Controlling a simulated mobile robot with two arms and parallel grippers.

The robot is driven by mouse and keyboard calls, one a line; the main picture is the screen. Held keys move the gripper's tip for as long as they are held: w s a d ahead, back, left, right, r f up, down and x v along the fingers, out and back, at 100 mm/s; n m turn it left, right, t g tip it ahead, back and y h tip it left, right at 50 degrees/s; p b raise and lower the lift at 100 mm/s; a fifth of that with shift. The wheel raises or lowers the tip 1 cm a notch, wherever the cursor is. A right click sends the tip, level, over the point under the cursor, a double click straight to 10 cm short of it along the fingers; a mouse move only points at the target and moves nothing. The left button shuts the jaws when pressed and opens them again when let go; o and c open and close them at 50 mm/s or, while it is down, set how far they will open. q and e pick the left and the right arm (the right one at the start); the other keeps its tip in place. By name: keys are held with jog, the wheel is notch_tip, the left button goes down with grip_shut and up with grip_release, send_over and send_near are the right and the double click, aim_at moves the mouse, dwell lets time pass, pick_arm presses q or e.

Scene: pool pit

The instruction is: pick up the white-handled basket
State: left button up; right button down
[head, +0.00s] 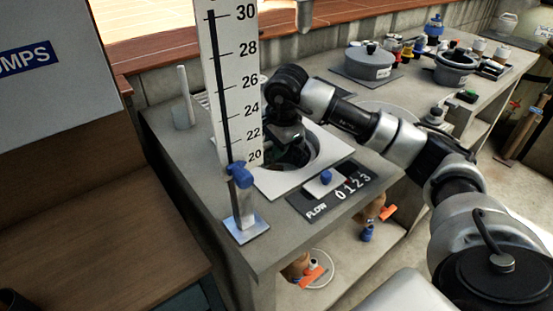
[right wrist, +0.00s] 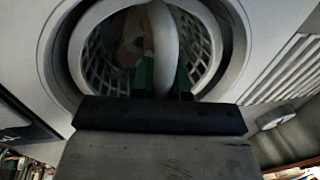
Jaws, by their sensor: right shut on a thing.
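The basket (right wrist: 205,52) is a grey mesh basket in a round well, seen from above in the right wrist view. Its white handle (right wrist: 166,40) arches across the middle. Something brownish shows inside, too dark to name. My right gripper (right wrist: 164,82) is shut on the white handle, with a finger on either side. In the head view my right gripper (head: 290,145) reaches down into the round opening in a white square plate (head: 268,184). There the arm and the shade hide most of the basket. My left gripper is not in view.
A tall white scale (head: 231,90) with a blue clamp (head: 240,175) stands just left of the opening. A dark FLOW panel (head: 332,190) with a blue knob lies in front. Pots (head: 370,62) and small items stand farther along the grey counter (head: 190,170).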

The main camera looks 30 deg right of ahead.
notch_tip(320, 180, up, 11)
jog(key=shift+f+p, duration=0.1)
jog(key=shift+p, duration=0.3)
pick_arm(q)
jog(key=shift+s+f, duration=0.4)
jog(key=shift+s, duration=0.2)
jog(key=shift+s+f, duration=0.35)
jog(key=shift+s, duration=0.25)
pick_arm(e)
jog(key=shift+r, duration=0.45)
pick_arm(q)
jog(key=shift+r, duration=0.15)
pick_arm(e)
jog(key=shift+r, duration=0.2)
